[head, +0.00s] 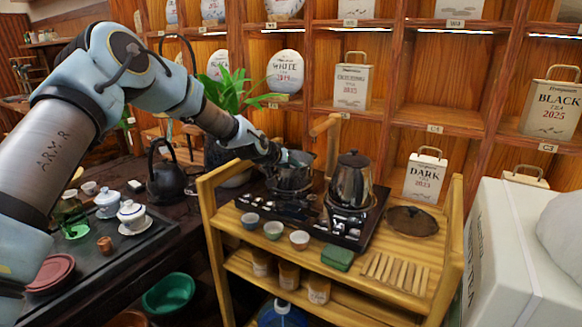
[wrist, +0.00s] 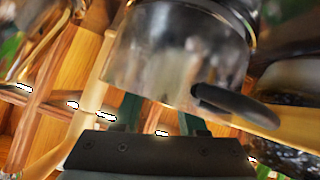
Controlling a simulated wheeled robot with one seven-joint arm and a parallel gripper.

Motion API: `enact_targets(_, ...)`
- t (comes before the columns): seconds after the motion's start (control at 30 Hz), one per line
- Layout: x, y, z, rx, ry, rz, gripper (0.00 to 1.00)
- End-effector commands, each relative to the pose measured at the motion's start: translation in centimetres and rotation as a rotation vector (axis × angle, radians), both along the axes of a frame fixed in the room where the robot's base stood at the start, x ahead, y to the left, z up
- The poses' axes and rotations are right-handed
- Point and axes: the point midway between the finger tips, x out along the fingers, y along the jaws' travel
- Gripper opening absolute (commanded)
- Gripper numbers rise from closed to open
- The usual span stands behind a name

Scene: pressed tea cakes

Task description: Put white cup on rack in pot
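A small whitish cup (head: 299,240) stands on the top of the wooden rack (head: 232,258), at the right end of a row of three cups. The dark pot (head: 291,180) sits on the left burner behind them. My gripper (head: 284,160) is at this pot's rim, away from the row of cups. In the wrist view a shiny, see-through-looking vessel with a black handle (wrist: 190,60) fills the top middle. The gripper fingers (wrist: 162,112) are apart, with background showing between them. Their tips are hidden at the vessel, so I cannot see what lies between the tips.
A steel kettle (head: 352,182) stands on the right burner, close to the pot. A green block (head: 338,257), a slatted wooden piece (head: 396,272) and a dark dish (head: 412,221) lie on the rack. A tea tray (head: 105,250) is at left. Shelves stand close behind.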

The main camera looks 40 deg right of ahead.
Motion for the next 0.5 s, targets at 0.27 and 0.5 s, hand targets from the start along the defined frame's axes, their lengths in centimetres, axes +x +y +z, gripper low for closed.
enact_targets(0.27,0.1,0.1,0.0,0.001,0.000,0.001,0.44)
enact_targets(0.5,-0.2,1.9,1.5,0.001,-0.001,0.002,0.44)
